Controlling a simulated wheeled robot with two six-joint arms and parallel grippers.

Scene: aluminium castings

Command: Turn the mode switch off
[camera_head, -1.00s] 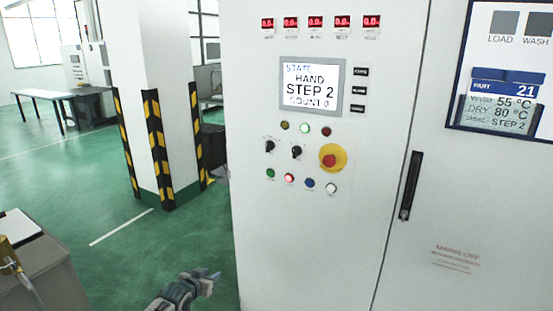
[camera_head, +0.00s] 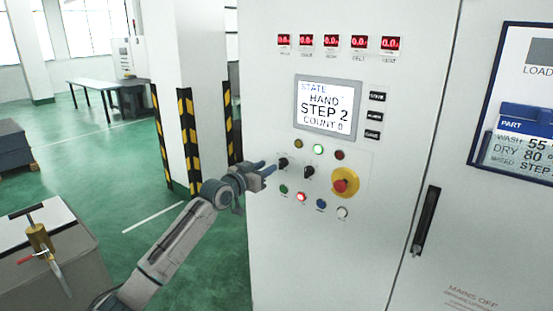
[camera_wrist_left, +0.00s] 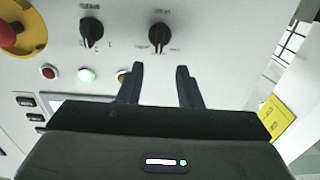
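Two black rotary switches sit on the white cabinet's control panel: a left one (camera_head: 283,163) and a right one (camera_head: 308,173). My left gripper (camera_head: 268,169) is beside the left rotary switch. In the left wrist view its two fingers (camera_wrist_left: 158,86) are open and empty, pointing at that left switch (camera_wrist_left: 159,38), apart from it. The right switch (camera_wrist_left: 91,30) is off to the side there. The screen (camera_head: 328,106) reads HAND, STEP 2, COUNT 0. My right gripper is not in view.
A red emergency stop on a yellow base (camera_head: 345,183) is right of the switches. Lamps and coloured buttons (camera_head: 301,197) sit above and below them. A black door handle (camera_head: 426,222) is further right. A striped pillar (camera_head: 187,130) stands left of the cabinet.

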